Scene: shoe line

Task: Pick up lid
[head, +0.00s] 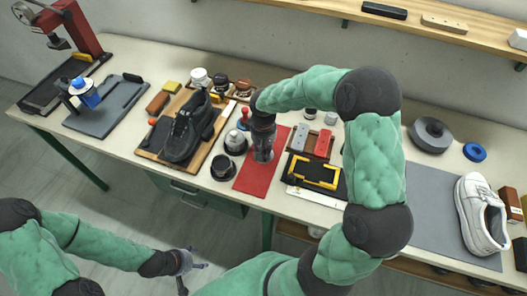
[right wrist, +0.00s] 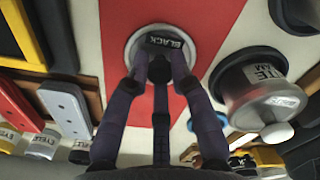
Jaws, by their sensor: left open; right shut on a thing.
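The lid (right wrist: 135,45) is a pale round disc with a dark knob marked "BLACK". It lies on the red mat (head: 258,186), which also shows in the right wrist view (right wrist: 215,20). My right gripper (head: 263,154) points down over the mat. In the right wrist view its fingers (right wrist: 163,70) are shut on the lid's knob. In the head view the gripper mostly hides the lid. A dark jar (head: 223,170) and a jar with a pale label (head: 236,144) stand just left of the mat. My left gripper (head: 190,263) is open and empty, in front of the table over the floor.
A black shoe (head: 187,130) on a wooden board is at the left. A black tray with a yellow frame (head: 316,172) and a red block (head: 323,144) are right of the mat. A white shoe (head: 481,215) is at the far right. The mat's front part is clear.

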